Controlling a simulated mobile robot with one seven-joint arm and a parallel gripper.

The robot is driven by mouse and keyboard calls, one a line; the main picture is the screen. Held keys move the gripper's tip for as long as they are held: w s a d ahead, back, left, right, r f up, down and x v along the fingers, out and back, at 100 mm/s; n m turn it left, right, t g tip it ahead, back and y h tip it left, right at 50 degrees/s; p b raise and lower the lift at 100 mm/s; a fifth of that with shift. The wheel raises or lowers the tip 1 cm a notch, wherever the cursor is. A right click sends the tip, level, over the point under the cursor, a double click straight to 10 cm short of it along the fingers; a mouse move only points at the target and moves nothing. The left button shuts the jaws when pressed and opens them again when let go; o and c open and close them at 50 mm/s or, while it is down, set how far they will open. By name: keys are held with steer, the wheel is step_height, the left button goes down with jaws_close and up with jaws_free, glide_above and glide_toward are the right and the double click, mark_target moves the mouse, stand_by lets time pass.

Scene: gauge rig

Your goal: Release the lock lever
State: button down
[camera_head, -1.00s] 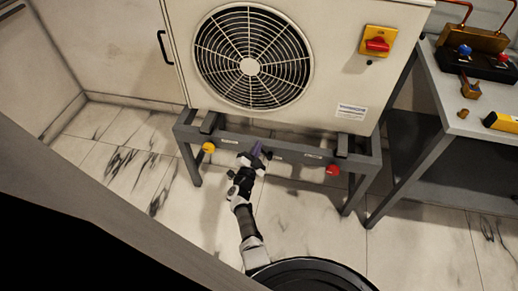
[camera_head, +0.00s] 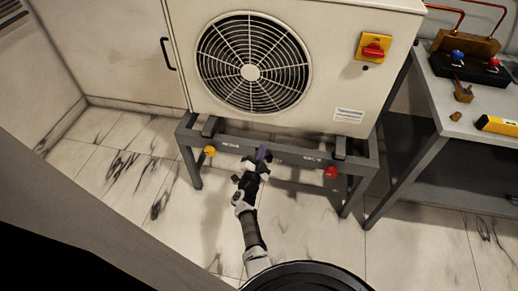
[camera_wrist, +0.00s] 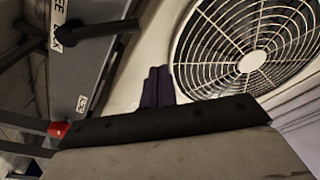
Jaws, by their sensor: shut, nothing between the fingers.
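The lock lever (camera_wrist: 97,30) shows in the wrist view as a black rod standing out from the grey frame bar, beside white labels with partly readable lettering. In the head view I cannot pick it out clearly near my gripper. My gripper (camera_head: 264,152) is at the front bar of the stand, under the fan unit. Its purple fingers (camera_wrist: 158,74) are together and empty in the wrist view. They appear to the right of the rod's tip, and a gap shows between them in the picture. I cannot tell the depth between them.
The fan unit (camera_head: 340,75) stands above the bar, with a red and yellow switch (camera_head: 373,49). A yellow knob (camera_head: 209,151) and a red knob (camera_head: 331,172) sit on the stand either side of my gripper. A workbench (camera_head: 450,125) is at the right. Floor in front is clear.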

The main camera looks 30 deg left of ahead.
steer(key=v, duration=0.7)
steer(key=shift+f, duration=0.15)
